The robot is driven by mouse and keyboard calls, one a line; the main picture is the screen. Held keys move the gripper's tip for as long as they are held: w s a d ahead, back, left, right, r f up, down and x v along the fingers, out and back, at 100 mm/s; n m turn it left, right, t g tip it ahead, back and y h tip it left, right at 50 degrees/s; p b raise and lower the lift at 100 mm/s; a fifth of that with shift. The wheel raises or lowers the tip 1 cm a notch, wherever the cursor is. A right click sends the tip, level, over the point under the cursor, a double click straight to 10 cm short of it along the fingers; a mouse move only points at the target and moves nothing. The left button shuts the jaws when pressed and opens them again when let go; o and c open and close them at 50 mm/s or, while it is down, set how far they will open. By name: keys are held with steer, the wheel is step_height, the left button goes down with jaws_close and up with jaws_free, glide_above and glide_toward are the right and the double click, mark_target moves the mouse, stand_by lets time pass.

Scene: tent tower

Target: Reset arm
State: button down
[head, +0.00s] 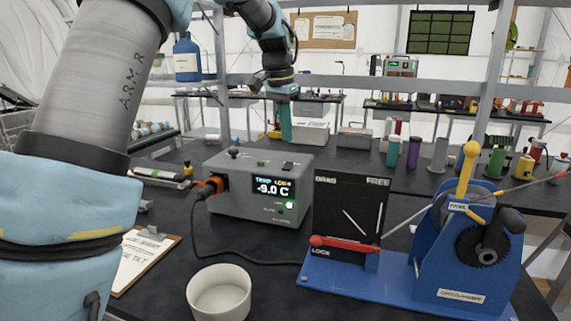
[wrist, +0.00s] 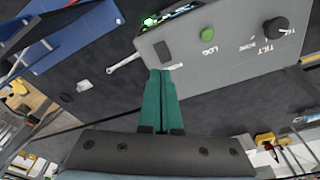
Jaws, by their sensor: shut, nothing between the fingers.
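My gripper (head: 285,138) hangs behind and above the grey control box (head: 255,205) in the head view, its teal fingers pointing down. In the wrist view the teal fingers (wrist: 160,78) lie side by side, shut with nothing between them. The fingertips overlap the edge of the box (wrist: 225,50) in that picture; I cannot tell how far apart they are. My arm comes down from the top of the head view.
The box display reads -9.0 C. A cable runs from its orange plug (head: 213,185). A blue winch device (head: 465,250) with a red lever (head: 345,243) stands right. A white bowl (head: 219,293) and a clipboard (head: 145,258) are in front. Bottles and cylinders (head: 413,152) stand behind.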

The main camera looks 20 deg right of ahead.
steer(key=s+a+f+n, duration=0.1)
steer(key=a+f+n, duration=0.25)
steer(key=a, duration=0.55)
steer(key=a+f+n, duration=0.3)
steer(key=a+f, duration=0.1)
steer(key=a, duration=0.5)
steer(key=s+a+f+n, duration=0.3)
steer(key=s+a+f, duration=0.1)
steer(key=s+a, duration=0.3)
steer(key=s+a+f+n+t+y, duration=0.1)
steer(key=s+a+f+n, duration=0.2)
steer(key=s+a, duration=0.4)
steer(key=a+f, duration=0.1)
steer(key=a, duration=0.2)
